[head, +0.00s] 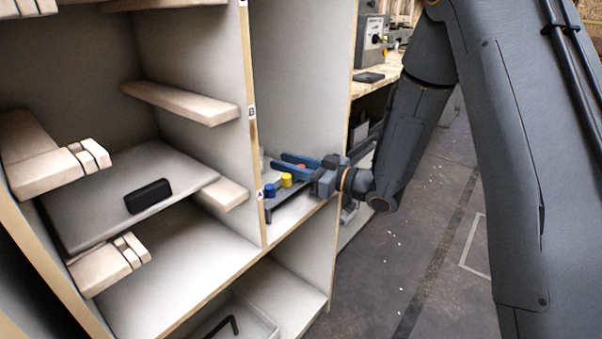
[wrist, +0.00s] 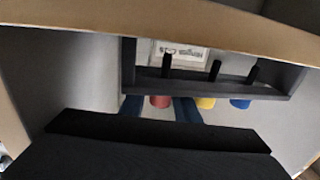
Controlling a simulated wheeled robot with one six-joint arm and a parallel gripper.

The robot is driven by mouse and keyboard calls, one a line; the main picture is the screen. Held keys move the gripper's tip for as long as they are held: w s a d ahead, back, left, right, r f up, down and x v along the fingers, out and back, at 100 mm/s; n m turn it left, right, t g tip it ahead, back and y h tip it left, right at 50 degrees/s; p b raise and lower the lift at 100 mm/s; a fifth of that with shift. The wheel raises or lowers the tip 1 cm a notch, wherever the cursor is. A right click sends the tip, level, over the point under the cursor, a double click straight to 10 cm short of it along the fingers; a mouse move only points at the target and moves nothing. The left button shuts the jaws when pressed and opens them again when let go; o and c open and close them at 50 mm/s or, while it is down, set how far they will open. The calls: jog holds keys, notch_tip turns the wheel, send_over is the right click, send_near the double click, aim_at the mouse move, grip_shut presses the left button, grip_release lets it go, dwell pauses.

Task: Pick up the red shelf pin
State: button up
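The red shelf pin (head: 301,167) shows only as a small patch between my gripper's blue fingers in the head view. In the wrist view the red shelf pin (wrist: 160,101) is a short cylinder between the two fingers, with a narrow gap on each side. My gripper (head: 277,160) reaches into the cabinet compartment with its fingers apart. In the wrist view my gripper (wrist: 160,108) is open and partly hidden by its own dark body. A yellow pin (head: 286,180) and a blue pin (head: 269,190) stand in a row beside the red one.
A dark rack (wrist: 128,65) with several black pegs lies by the pins, with a white label (wrist: 180,54). An upright divider (head: 253,130) stands left of the compartment. A black box (head: 148,196) sits on the grey shelf (head: 90,215). Open floor lies right.

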grip_shut()
